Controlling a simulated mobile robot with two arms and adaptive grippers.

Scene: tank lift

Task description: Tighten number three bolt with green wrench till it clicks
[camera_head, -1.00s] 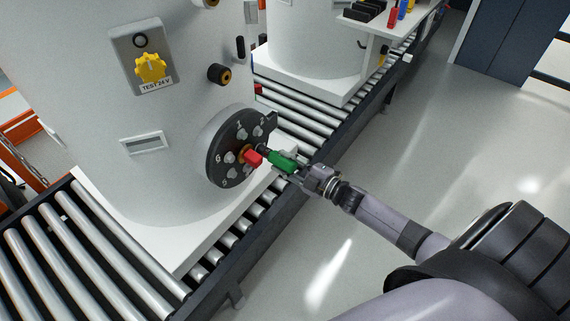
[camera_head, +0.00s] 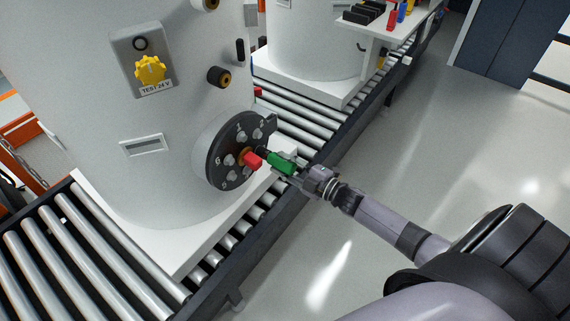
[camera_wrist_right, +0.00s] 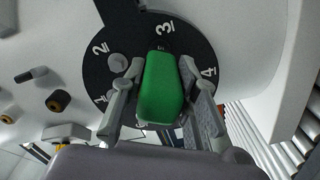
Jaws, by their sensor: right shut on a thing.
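The green wrench (camera_head: 282,164) is held in my right gripper (camera_head: 294,168), with its tip toward the right side of the dark round flange (camera_head: 222,173). In the right wrist view the green wrench (camera_wrist_right: 160,90) lies between both fingers of the right gripper (camera_wrist_right: 162,92). It points at the number 3 mark, and the number three bolt is hidden behind it. Whether the wrench is seated on that bolt cannot be told. Other bolts show near numbers 2 (camera_wrist_right: 117,62) and 1. A red part (camera_head: 253,159) sits at the flange's centre. My left gripper is out of view.
The flange is on a large white tank (camera_head: 110,190) standing on a roller conveyor (camera_head: 240,237). A yellow knob (camera_head: 150,68) labelled TEST 24 V is above. A second tank (camera_head: 310,45) and a tool shelf (camera_head: 425,15) stand behind. The floor at right is clear.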

